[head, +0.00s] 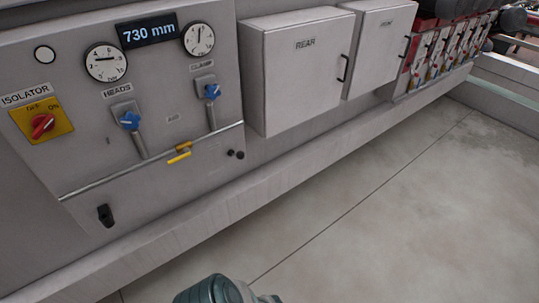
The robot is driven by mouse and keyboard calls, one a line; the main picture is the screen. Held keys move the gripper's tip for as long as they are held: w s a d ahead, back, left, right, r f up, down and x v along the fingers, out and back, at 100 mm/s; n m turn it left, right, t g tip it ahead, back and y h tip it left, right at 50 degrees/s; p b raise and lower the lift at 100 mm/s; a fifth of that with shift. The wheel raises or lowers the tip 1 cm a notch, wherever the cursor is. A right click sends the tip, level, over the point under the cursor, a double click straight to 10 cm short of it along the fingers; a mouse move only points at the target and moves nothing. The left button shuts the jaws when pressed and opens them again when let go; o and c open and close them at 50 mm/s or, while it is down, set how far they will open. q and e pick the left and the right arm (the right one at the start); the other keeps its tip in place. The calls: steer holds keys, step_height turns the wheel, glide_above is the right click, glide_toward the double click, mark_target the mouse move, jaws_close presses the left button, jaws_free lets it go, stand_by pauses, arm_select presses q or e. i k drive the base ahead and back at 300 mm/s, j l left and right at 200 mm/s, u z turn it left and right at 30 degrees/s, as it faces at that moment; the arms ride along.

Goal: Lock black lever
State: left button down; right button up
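A small black lever (105,215) is mounted on the lower left of the grey machine panel (75,150). It stands roughly upright, leaning slightly; its lock state cannot be told from here. Neither of my grippers shows in the head view. A teal-grey part of my own body shows at the bottom edge, well away from the panel.
Above the lever are a red isolator switch (42,125) on a yellow plate, two gauges (105,62) and blue regulator knobs (129,121). White cabinets (300,75) stick out to the right. A ledge (160,235) runs below; the concrete floor (370,220) in front is clear.

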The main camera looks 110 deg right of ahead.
mark_target(240, 155)
steer(key=z, duration=3.45)
